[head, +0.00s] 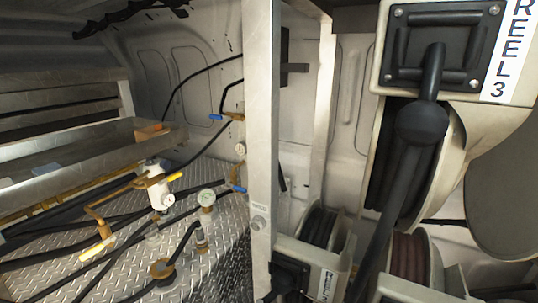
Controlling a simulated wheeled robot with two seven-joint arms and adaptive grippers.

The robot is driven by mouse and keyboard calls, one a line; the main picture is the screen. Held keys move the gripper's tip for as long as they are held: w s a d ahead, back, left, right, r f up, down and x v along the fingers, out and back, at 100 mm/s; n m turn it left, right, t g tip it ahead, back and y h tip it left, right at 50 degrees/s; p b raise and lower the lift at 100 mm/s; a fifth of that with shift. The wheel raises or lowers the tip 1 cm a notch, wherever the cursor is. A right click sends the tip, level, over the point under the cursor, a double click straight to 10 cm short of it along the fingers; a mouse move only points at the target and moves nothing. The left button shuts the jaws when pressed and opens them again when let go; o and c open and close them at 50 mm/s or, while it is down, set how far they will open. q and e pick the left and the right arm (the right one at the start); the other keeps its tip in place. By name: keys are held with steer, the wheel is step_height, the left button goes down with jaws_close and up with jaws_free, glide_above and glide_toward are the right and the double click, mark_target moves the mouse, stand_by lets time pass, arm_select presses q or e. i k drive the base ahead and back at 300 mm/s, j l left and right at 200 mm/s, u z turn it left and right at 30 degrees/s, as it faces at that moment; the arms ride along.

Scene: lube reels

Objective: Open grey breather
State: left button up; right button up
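I cannot tell for sure which part is the grey breather. A pale grey-white fitting (157,184) stands on the left above the diamond-plate floor, with a small round gauge on its side and a yellow handle beside it. A brass-coloured round fitting (162,269) sits low on the floor plate. Neither of my grippers shows in the head view.
A metal post (262,140) stands in the middle. Smaller reels (320,228) sit below. Metal shelving (60,165) is at left. Black hoses and yellow-handled valves (97,249) crowd the diamond-plate floor.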

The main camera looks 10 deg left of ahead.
mark_target(153, 234)
steer(key=u, duration=1.25)
